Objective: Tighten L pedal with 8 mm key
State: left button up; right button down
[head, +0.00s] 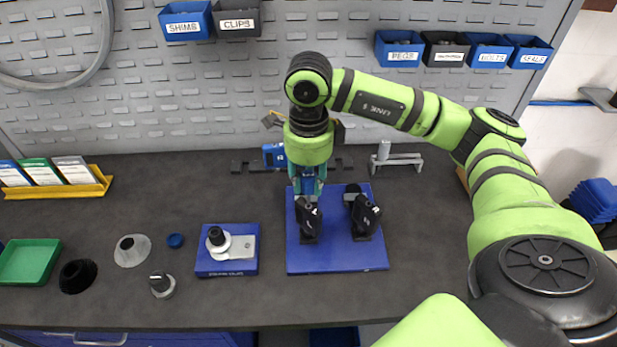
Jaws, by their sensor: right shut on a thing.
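Two black pedals stand on a blue mat (337,262): one at the left (309,222) and one at the right (364,216). No L or R marking is readable on them. My right gripper (307,188) points down over the mat, directly behind and above the left pedal. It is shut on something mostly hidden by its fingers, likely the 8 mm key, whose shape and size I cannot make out. I cannot tell whether it touches the pedal. My left gripper is not in view.
A grey metal stand (398,160) is behind the mat at right. A labelled blue tray (226,269) with a white and grey part lies left of the mat. Loose round parts, a green tray (30,262) and a yellow card rack (60,190) are farther left. Bins hang on the back panel.

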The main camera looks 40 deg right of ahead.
dwell(0.5)
jog(key=shift+f+b, duration=0.5)
jog(key=shift+b, duration=0.3)
dwell(0.6)
jog(key=c, duration=1.6)
grip_release()
grip_shut()
jog(key=shift+s+f, duration=0.1)
